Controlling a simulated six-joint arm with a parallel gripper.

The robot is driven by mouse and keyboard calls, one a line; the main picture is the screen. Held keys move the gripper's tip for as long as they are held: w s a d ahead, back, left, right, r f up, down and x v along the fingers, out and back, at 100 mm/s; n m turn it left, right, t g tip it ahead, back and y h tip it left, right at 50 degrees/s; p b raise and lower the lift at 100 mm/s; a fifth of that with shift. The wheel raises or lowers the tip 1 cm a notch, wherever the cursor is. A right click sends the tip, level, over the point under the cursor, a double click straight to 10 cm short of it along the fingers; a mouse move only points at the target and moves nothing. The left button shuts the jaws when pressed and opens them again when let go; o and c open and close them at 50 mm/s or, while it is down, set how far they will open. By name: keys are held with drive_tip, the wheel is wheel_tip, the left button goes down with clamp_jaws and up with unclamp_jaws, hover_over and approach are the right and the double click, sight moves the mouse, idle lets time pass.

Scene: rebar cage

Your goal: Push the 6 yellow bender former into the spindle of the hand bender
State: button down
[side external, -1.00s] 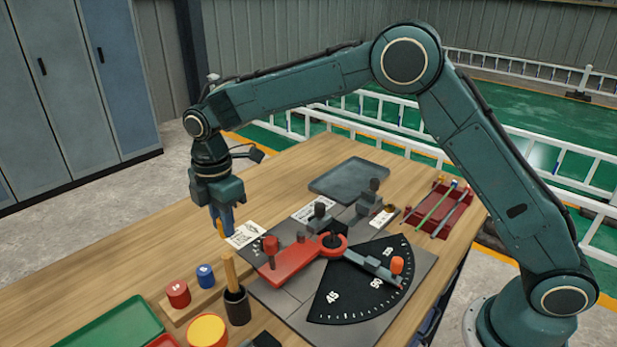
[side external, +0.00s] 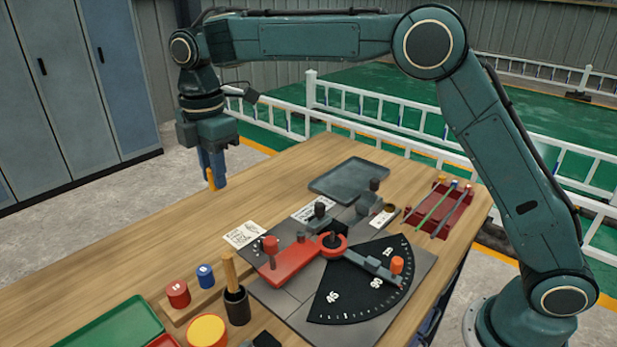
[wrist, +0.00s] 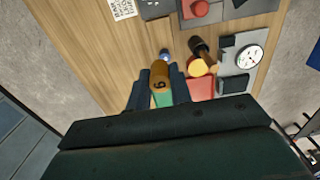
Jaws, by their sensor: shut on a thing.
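My gripper (side external: 214,168) is shut on the yellow former (side external: 211,183) and holds it in the air, well above the table. In the wrist view the former (wrist: 160,74) shows a dark 6 on its end, between the fingers (wrist: 160,96). The hand bender (side external: 285,262) lies on a grey plate to the lower right of my gripper, with a red arm and a black angle dial (side external: 360,285). A red ring with a dark centre (side external: 333,240), apparently the spindle, sits on it. The former is apart from the bender.
A wooden block carries red (side external: 178,293) and blue (side external: 206,276) formers. A dark cup (side external: 237,307) holds a wooden handle. A green tray (side external: 118,332) is at lower left, a grey tray (side external: 348,180) at the back. Upright pins stand on the bender plate.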

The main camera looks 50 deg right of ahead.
idle(0.4)
drive_tip(key=shift+s+d+f, duration=0.1)
drive_tip(key=shift+d+f, duration=0.05)
drive_tip(key=shift+d, duration=0.4)
drive_tip(key=s+d+f+m, duration=0.3)
drive_tip(key=s+d, duration=0.3)
drive_tip(key=d, duration=0.2)
drive_tip(key=s+d+f+m, duration=0.3)
drive_tip(key=s+d, duration=0.3)
drive_tip(key=d, duration=0.3)
drive_tip(key=shift+s+f, duration=0.15)
drive_tip(key=shift+f, duration=0.5)
drive_tip(key=shift+d+f, duration=0.1)
drive_tip(key=shift+f, duration=0.1)
drive_tip(key=shift+f, duration=2.7)
drive_tip(key=shift+f, duration=2)
drive_tip(key=c, duration=1.2)
unclamp_jaws()
